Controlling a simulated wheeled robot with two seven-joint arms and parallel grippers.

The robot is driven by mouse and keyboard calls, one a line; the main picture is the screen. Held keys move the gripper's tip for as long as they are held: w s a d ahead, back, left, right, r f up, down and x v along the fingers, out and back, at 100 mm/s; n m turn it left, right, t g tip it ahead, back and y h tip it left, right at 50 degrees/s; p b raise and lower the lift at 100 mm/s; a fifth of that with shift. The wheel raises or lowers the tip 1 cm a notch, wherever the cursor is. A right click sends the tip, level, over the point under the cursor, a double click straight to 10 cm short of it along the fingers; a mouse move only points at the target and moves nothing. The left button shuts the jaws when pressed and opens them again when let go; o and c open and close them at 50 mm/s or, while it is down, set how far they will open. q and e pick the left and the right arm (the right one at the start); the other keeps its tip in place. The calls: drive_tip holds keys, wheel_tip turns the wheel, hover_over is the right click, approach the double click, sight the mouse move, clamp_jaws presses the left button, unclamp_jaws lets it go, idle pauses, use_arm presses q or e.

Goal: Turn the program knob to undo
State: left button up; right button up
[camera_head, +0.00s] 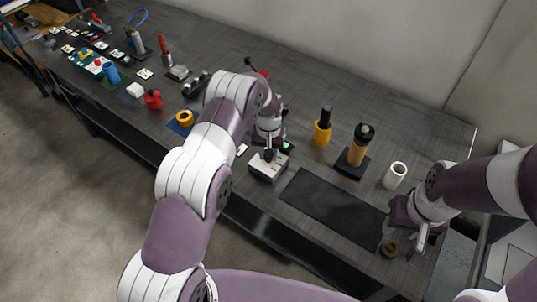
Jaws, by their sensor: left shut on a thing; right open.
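A small silver-grey box (266,169) stands near the front edge of the workbench. My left gripper (269,152) points down onto the top of this box and is shut on a small part there, which looks like the program knob. The fingers hide the knob, so its angle cannot be read. My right gripper (408,246) is open and low at the right end of the bench, beside a small brown ring (390,249), and looks empty.
A black mat (333,206) lies between the box and my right gripper. Behind it stand a yellow holder (322,133), an orange tool on a black base (357,147) and a white roll (395,175).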

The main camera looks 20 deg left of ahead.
use_arm(q)
drive_tip(key=shift+w+r+n, duration=0.25)
drive_tip(key=shift+r+n, duration=0.05)
drive_tip(key=shift+n, duration=0.1)
drive_tip(key=o, duration=1.1)
drive_tip(key=shift+c, duration=0.2)
drive_tip(key=shift+s, duration=0.2)
drive_tip(key=shift+f, duration=0.1)
wheel_tip(320, 180, up, 13)
drive_tip(key=b, duration=0.3)
drive_tip(key=shift+f, duration=0.1)
